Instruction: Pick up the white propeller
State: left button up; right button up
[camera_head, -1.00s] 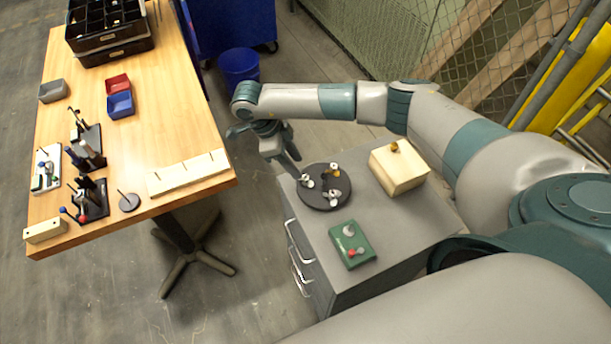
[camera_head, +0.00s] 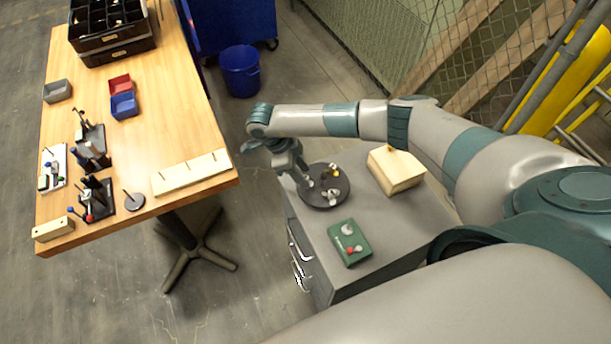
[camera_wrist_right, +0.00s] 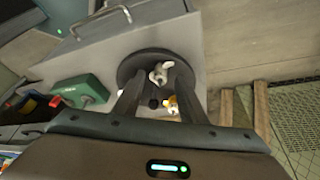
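A dark round tray (camera_head: 342,198) on the grey cabinet holds small propeller-like parts. A white one (camera_wrist_right: 160,72) lies between my right fingertips in the right wrist view; whether they touch it is unclear. In the head view another whitish part (camera_head: 332,193) sits near the tray's middle, and a yellow-and-white part (camera_head: 334,172) sits behind it. The yellow one also shows in the right wrist view (camera_wrist_right: 172,103). My right gripper (camera_head: 306,184) is low over the tray's left side, pointing down. Its fingers (camera_wrist_right: 159,75) are apart. My left gripper is not in view.
On the cabinet stand a green control box (camera_head: 350,243) with knobs and a light wooden block (camera_head: 396,170). The wooden workbench (camera_head: 165,120) at left carries bins and fixtures. A blue bucket (camera_head: 240,72) stands on the floor behind.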

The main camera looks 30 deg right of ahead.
jog(key=shift+d+f, duration=0.1)
jog(key=shift+f, duration=0.25)
jog(key=shift+c, duration=0.7)
grip_shut()
jog(key=shift+r, duration=0.1)
jog(key=shift+r+p, duration=1.15)
jog(key=shift+r, duration=0.6)
notch_tip(320, 180, up, 4)
jog(key=shift+f+p, duration=0.1)
jog(key=shift+p, duration=1)
jog(key=w+a+b, duration=0.4)
jog(key=a+b, duration=0.2)
jog(key=a, duration=0.2)
jog(key=w+a+b, duration=0.4)
jog(key=a+b, duration=0.3)
jog(key=shift+w+a+f+b, duration=0.25)
jog(key=shift+a+b, duration=0.05)
jog(key=shift+a, duration=0.1)
